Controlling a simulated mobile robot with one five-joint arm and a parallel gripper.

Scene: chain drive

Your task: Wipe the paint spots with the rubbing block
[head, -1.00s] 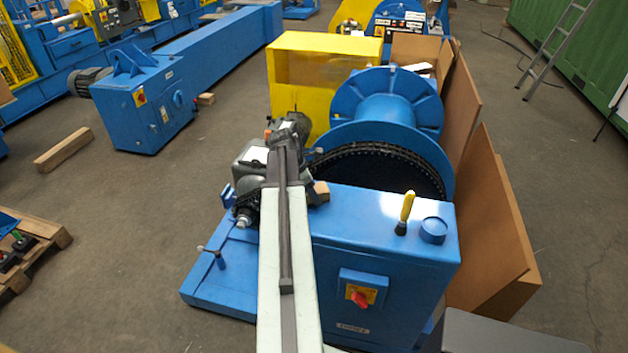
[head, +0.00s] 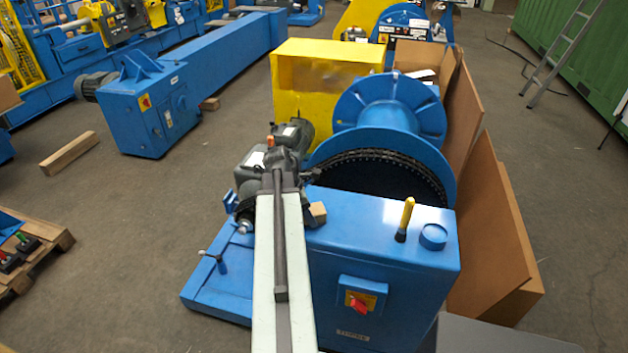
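A small tan wooden block (head: 317,212), which looks like the rubbing block, shows just right of my pale arm, in front of the blue machine cabinet (head: 420,270). It moves together with my arm, so my gripper (head: 306,208) appears shut on it. The fingers are mostly hidden behind my arm, and only dark parts show near the block. Whether the block touches the cabinet cannot be told. I cannot make out any paint spots on the machine; my arm covers part of the cabinet's left side.
A yellow-handled brush (head: 405,219) and a round blue cap (head: 433,236) stand on the cabinet top. A red switch (head: 359,303) is on its front. Behind are a blue drum (head: 385,150), a grey motor (head: 270,155) and a yellow guard (head: 320,90). Brown boards (head: 495,225) lean at right.

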